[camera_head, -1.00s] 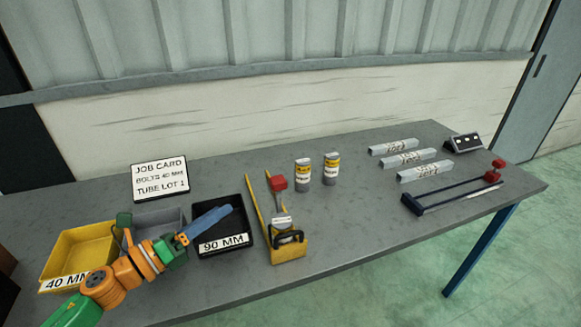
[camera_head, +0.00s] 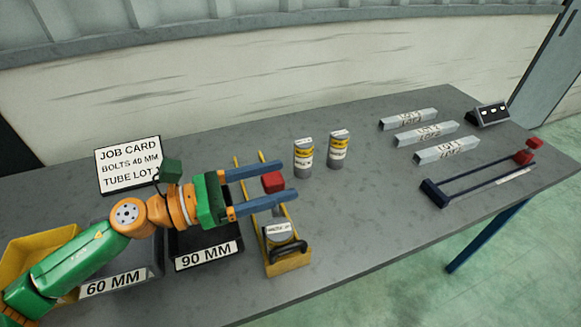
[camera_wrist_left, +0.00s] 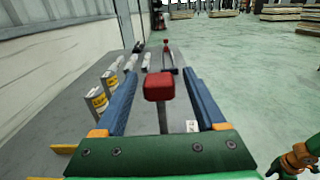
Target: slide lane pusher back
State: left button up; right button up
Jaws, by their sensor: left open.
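The lane pusher's red block (camera_head: 272,182) stands in the yellow two-railed lane (camera_head: 290,262). My left gripper (camera_head: 283,181) is open, with one blue finger on either side of the red block. In the left wrist view the red block (camera_wrist_left: 159,86) sits between the two spread fingers, and a gap shows on both sides. The far part of the lane is partly hidden by my gripper.
Two upright yellow-labelled cans (camera_head: 304,158) (camera_head: 339,149) stand just right of the lane. The 90 MM bin (camera_head: 206,258) and 60 MM bin (camera_head: 112,283) are to the left, under my arm. Grey tubes (camera_head: 447,152) and a blue-railed fixture (camera_head: 433,193) are farther right.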

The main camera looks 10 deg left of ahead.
pick_arm(q)
jog(key=p+x, duration=0.1)
jog(key=x, duration=0.1)
jog(key=shift+w+d+r+p, duration=0.2)
jog(key=shift+w+p, duration=0.1)
jog(key=shift+p, duration=0.1)
jog(key=shift+d+f, duration=0.25)
jog(key=shift+d, duration=0.05)
jog(key=shift+w, duration=0.1)
grip_shut()
dwell(0.9)
